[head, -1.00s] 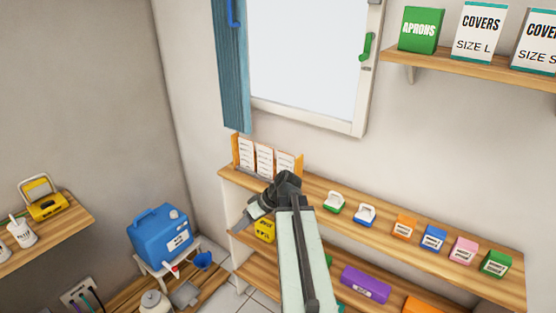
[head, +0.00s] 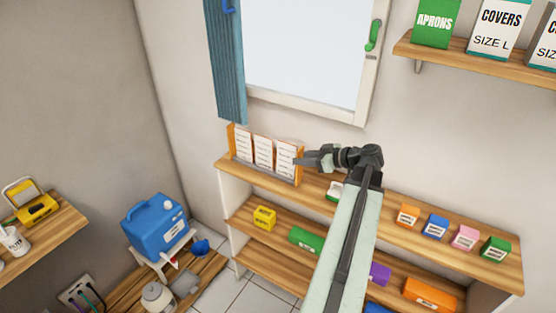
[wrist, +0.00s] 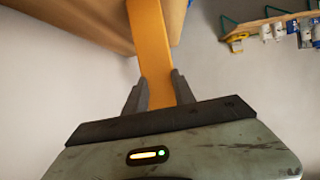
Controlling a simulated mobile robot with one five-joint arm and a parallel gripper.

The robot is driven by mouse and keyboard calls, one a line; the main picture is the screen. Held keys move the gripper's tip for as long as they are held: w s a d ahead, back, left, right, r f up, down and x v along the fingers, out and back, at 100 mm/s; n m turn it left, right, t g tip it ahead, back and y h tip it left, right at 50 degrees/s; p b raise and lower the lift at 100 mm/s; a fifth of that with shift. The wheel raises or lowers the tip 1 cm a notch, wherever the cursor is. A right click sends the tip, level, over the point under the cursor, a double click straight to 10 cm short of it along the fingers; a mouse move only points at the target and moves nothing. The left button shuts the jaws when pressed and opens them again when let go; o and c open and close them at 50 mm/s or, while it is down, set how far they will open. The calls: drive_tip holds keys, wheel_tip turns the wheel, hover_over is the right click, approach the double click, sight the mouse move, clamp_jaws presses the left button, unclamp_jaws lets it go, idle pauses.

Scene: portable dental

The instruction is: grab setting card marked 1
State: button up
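Three white setting cards stand side by side in an orange wooden rack (head: 231,138) at the left end of the upper shelf: a left card (head: 243,144), a middle card (head: 263,151) and a right card (head: 285,159). Their markings are too small to read, so I cannot tell which is 1. My gripper (head: 304,161) points left at the rack's right end, close to the right card. In the wrist view, the fingers of my gripper (wrist: 158,88) are apart on either side of an orange upright strip (wrist: 151,40), seemingly the rack's end. Contact is unclear. No card shows between them.
The wooden shelf (head: 330,209) also bears small orange, blue, pink and green boxes to the right. A white-and-green item (head: 334,190) sits partly behind my arm. The window (head: 305,50) is above. A blue tank (head: 155,224) stands at lower left.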

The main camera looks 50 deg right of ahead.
sight(285, 172)
drive_tip(key=b+x, duration=0.1)
drive_tip(key=x, duration=0.1)
drive_tip(key=b+x, duration=0.1)
drive_tip(key=x, duration=0.2)
drive_tip(key=b+x, duration=0.1)
drive_tip(key=x, duration=0.1)
drive_tip(key=shift+w+f+b, duration=0.15)
drive_tip(key=shift+f+b, duration=0.2)
drive_tip(key=shift+f, duration=0.1)
drive_tip(key=shift+w, duration=0.2)
drive_tip(key=shift+s+r, duration=0.1)
drive_tip(key=shift+c, duration=0.3)
clamp_jaws()
